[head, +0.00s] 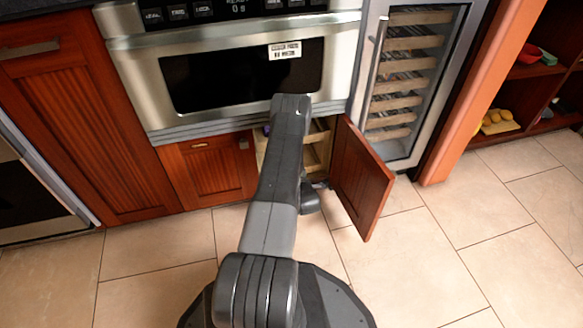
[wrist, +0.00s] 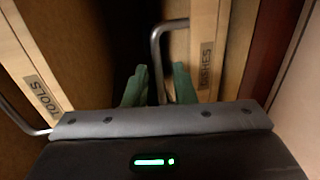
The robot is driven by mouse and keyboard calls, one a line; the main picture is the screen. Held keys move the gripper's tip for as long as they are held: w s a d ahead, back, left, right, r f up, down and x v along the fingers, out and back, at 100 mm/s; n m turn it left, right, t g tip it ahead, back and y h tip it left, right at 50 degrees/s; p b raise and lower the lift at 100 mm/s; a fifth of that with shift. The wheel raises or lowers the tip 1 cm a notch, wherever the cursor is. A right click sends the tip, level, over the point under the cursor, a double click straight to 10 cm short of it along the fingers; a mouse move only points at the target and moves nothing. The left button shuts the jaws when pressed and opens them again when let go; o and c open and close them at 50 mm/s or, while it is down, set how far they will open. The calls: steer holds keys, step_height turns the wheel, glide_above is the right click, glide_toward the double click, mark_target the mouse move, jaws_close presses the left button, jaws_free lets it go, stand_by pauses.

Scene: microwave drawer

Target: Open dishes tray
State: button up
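The dishes tray (wrist: 203,50) shows in the wrist view as a pale wooden front labelled DISHES. Its metal bar handle (wrist: 154,62) runs down between my gripper's two green fingers. My gripper (wrist: 159,85) is open, with one finger on each side of the handle; a gap shows on the left, and I cannot tell whether the right finger touches. The tray looks pushed in. In the head view, pale trays (head: 320,143) show partly inside the open cabinet, but my arm hides much of them and my gripper.
A tray labelled TOOLS (wrist: 38,85) with its own handle is at the left in the wrist view. The open cabinet door (head: 361,180) stands just right of my arm; the left door (head: 208,170) is shut. A microwave (head: 240,75) is above. The tiled floor (head: 420,255) is clear.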

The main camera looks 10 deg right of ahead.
steer(key=shift+w+f, duration=0.2)
steer(key=shift+w, duration=1)
jaws_close()
